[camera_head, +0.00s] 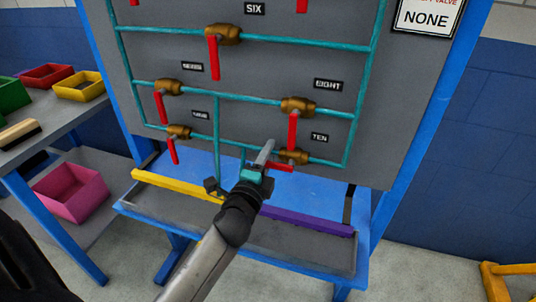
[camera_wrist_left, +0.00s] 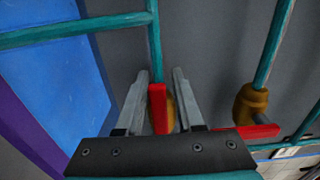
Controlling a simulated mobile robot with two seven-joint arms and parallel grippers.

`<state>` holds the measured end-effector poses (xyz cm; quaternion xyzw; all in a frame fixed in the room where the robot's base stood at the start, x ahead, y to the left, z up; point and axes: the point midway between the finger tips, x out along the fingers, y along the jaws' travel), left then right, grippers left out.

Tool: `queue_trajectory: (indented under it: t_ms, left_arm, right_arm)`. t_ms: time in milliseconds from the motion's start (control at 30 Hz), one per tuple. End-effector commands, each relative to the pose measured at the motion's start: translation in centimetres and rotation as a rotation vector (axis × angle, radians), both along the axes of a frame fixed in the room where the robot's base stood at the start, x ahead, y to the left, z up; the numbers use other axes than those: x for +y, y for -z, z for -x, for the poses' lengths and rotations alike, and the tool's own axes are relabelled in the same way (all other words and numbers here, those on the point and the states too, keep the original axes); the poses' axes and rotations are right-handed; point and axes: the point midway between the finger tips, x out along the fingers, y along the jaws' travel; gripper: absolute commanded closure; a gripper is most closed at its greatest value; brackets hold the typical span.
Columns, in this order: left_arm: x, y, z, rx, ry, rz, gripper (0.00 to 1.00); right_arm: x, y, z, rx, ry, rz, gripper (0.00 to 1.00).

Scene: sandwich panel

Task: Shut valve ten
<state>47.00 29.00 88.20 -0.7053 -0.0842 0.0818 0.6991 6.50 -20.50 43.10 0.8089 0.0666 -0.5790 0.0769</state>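Valve ten is a brass body (camera_head: 293,157) on the lowest teal pipe of the grey panel, below its TEN label (camera_head: 319,137). Its red handle (camera_head: 280,167) points left, along the pipe. The left wrist view shows this handle (camera_wrist_left: 158,108) between my fingers, with the brass body partly hidden behind it. My left gripper (camera_head: 267,155) is at the handle in the head view. In the left wrist view the gripper (camera_wrist_left: 162,100) is open, one finger on each side of the handle, with narrow gaps. My right gripper is not in view.
Valve eight (camera_head: 298,105) is just above, its red handle (camera_head: 292,131) hanging down close to my gripper; this handle is right of my fingers in the wrist view (camera_wrist_left: 250,131). A blue-framed ledge with yellow (camera_head: 180,184) and purple (camera_head: 305,220) bars lies below. A bin table stands left.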

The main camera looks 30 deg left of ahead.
Motion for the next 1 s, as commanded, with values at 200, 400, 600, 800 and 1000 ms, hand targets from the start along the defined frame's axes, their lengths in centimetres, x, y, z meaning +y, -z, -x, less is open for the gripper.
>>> queue_trajectory:
  t_ms: [200,400,600,800,1000]
  left_arm:
    - [-0.02,0.78,0.01,0.0,0.0,0.0,0.89]
    - [-0.02,0.7,0.0,-0.002,0.0,0.001,1.0]
    - [-0.01,0.62,-0.01,-0.004,0.0,0.0,1.0]
    - [-0.01,0.55,-0.02,-0.006,0.001,0.001,1.0]
    - [-0.02,0.49,-0.04,-0.008,0.001,0.001,1.0]
  right_arm:
    - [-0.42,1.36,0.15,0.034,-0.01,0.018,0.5]
    - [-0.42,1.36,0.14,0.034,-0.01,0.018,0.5]
    - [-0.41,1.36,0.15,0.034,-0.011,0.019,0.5]
    - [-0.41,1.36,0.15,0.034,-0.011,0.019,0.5]
    - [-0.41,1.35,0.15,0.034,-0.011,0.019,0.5]
